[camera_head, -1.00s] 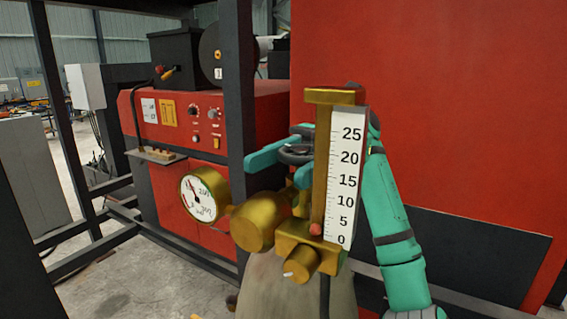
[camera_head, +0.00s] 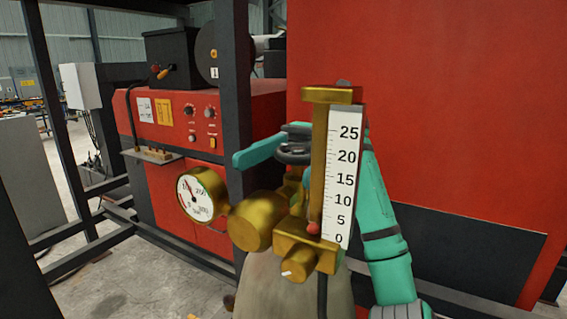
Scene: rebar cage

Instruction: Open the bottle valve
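The gas bottle (camera_head: 290,288) stands in front, a dull grey-beige body cut by the lower edge. On it sits a brass regulator (camera_head: 256,222) with a round pressure gauge (camera_head: 201,195) and an upright flow scale (camera_head: 342,178). The dark valve handwheel (camera_head: 294,153) shows behind the regulator, partly covered by the brass column. My teal gripper (camera_head: 266,151) is at the handwheel, with one finger reaching out on its left. The other finger is mostly hidden behind the column, so I cannot tell whether it grips the wheel.
A dark frame post (camera_head: 236,90) rises just left of the bottle. A red machine (camera_head: 190,115) with knobs stands behind it. A large red panel (camera_head: 440,110) fills the right side behind my arm. Bare concrete floor shows at the lower left.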

